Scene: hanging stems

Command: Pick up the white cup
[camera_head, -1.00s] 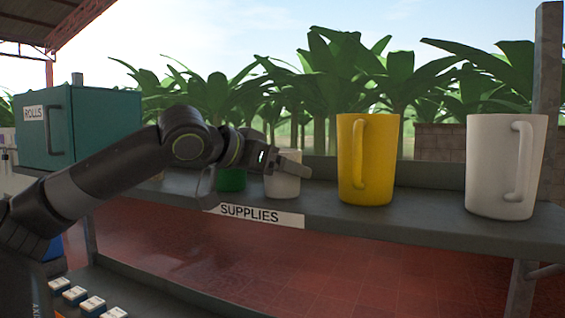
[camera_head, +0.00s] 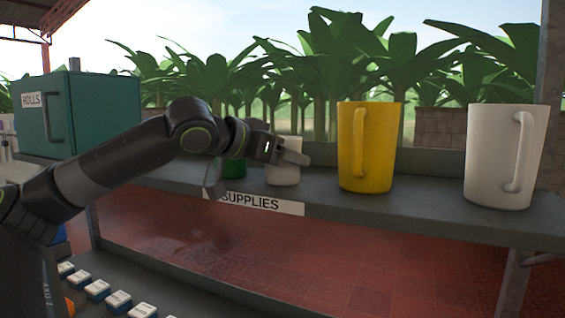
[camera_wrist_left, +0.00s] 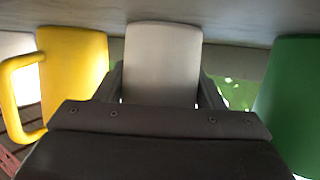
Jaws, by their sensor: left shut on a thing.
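In the left wrist view, where the shelf is at the top, the cup (camera_wrist_left: 163,60) sits between the two dark fingers of my left gripper (camera_wrist_left: 162,88). The gripper is shut on it from both sides. The cup looks upright, with its base at or very near the shelf; I cannot tell whether it touches. My right gripper is not in view.
A yellow mug (camera_head: 368,150) and a larger white mug (camera_head: 505,158) stand right of the cup on the grey shelf (camera_head: 425,198). A green cup (camera_head: 235,169) is close on the left, partly behind my arm. A teal ROLLS box (camera_head: 95,112) stands further left.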

